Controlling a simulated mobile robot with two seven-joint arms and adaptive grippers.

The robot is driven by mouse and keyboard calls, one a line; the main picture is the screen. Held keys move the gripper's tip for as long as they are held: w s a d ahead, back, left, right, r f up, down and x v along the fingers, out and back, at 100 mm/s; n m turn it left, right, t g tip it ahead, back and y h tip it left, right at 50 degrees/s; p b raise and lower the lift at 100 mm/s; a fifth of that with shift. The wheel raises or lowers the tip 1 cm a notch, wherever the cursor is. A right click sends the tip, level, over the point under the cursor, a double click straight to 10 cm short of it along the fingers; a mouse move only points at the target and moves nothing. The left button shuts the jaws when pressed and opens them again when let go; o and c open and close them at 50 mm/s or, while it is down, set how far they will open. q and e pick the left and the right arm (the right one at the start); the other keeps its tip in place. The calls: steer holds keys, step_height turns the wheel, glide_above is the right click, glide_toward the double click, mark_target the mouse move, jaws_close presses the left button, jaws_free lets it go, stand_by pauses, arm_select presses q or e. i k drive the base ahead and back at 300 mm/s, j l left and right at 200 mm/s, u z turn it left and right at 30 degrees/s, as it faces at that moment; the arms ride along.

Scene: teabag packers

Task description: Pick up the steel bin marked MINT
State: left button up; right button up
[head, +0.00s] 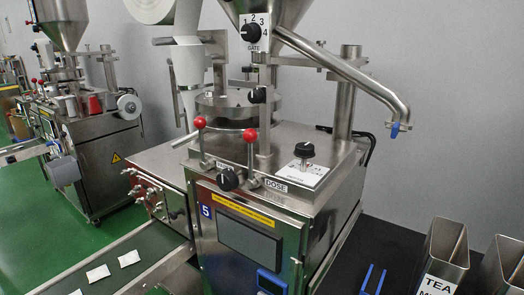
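Two open steel bins stand at the lower right. The nearer-to-centre bin (447,243) is upright, with a white label (437,285) reading "TEA" and, below it, a line starting with "M" that the picture's bottom edge cuts off. The second steel bin (507,262) is cut off by the right edge, and I see no label on it. I cannot read the word MINT in full on either bin. Neither of my grippers shows in this view.
A steel packing machine (270,208) fills the middle, with red-knobbed levers and a slanted pipe (352,77) reaching right above the dark surface (398,243). A blue forked item (373,279) is left of the bins. White packets (98,273) lie on the conveyor at left.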

mark_target(443, 264)
steer(key=l+z, duration=0.1)
steer(key=z, duration=1.15)
